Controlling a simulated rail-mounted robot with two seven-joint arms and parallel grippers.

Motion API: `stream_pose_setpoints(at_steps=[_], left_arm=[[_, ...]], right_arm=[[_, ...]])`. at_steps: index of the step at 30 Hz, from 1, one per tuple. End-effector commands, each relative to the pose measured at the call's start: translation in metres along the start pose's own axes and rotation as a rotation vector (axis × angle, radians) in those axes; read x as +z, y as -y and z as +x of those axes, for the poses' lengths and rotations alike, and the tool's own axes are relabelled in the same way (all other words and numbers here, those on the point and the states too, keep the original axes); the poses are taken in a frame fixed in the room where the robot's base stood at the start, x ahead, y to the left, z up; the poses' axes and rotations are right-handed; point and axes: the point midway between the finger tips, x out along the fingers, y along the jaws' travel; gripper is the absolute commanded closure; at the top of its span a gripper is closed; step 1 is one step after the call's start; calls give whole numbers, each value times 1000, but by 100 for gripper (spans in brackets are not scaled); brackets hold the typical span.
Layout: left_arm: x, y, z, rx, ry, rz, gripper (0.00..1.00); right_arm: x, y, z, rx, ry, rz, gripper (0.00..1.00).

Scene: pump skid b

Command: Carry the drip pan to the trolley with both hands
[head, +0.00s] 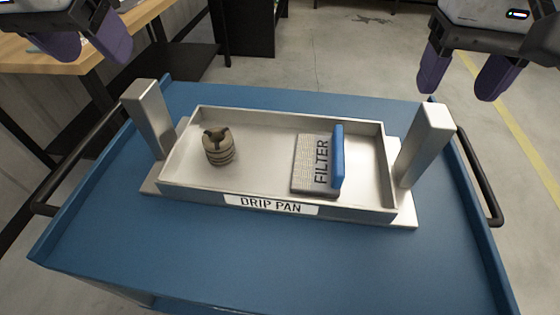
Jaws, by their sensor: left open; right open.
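The drip pan (270,187) is a shallow metal tray with a "DRIP PAN" label on its near side. It rests level on the blue top of the trolley (250,260). An upright metal post stands at its left end (150,120) and another at its right end (425,145). My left gripper (85,48) is open and empty at the upper left, apart from the left post. My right gripper (462,82) is open and empty at the upper right, above and beyond the right post. Neither gripper touches the pan.
Inside the pan lie a ribbed tan round part (218,150) and a filter block (312,165) with a blue edge. The trolley has black side handles (478,180). A wooden bench (50,55) stands at the upper left. Grey floor is open behind the trolley.

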Motion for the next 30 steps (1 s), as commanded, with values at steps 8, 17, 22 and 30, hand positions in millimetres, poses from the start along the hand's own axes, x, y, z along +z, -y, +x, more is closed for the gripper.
stream_pose_setpoints(at_steps=[8, 17, 22, 30], left_arm=[[0, 0, 0, 0, 0, 0, 38], [0, 0, 0, 0, 0, 0, 38], [0, 0, 0, 0, 0, 0, 38], [0, 0, 0, 0, 0, 0, 38]], right_arm=[[0, 0, -31, 0, -2, 1, 39], [0, 0, -40, -1, 0, 0, 39], [0, 0, -40, -1, 0, 0, 39], [0, 0, -40, -1, 0, 0, 39]])
